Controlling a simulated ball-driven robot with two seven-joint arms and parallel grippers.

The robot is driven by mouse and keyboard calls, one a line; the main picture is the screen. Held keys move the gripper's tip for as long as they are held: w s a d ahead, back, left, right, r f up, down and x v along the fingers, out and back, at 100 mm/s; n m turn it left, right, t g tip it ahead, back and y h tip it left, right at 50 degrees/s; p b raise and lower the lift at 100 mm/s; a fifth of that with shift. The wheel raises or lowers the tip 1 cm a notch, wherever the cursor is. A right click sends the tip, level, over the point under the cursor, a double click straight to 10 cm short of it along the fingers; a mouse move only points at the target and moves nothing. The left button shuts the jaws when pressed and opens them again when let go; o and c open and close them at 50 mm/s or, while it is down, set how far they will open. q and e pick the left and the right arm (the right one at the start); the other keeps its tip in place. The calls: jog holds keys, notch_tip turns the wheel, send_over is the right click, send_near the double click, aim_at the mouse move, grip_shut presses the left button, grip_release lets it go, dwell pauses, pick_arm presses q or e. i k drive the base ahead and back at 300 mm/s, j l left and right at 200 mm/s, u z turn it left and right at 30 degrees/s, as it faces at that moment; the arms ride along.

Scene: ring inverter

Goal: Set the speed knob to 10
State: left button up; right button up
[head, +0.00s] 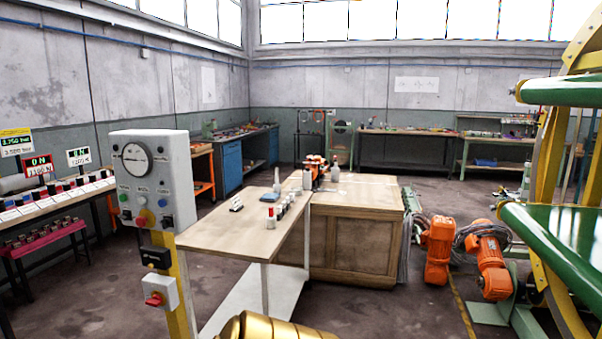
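A grey control panel (154,182) stands on a yellow post (182,285) at the left of the head view. It carries a round white dial (136,158) at the top, with several coloured buttons and small dark knobs below. Neither of my grippers is in view.
A wooden table (225,228) with small bottles stands right of the panel, beside a large wooden crate (360,238). A green and yellow machine (560,240) and orange motors (440,250) stand at the right.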

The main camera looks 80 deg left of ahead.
aim_at(125, 216)
jog(key=u, duration=3.65)
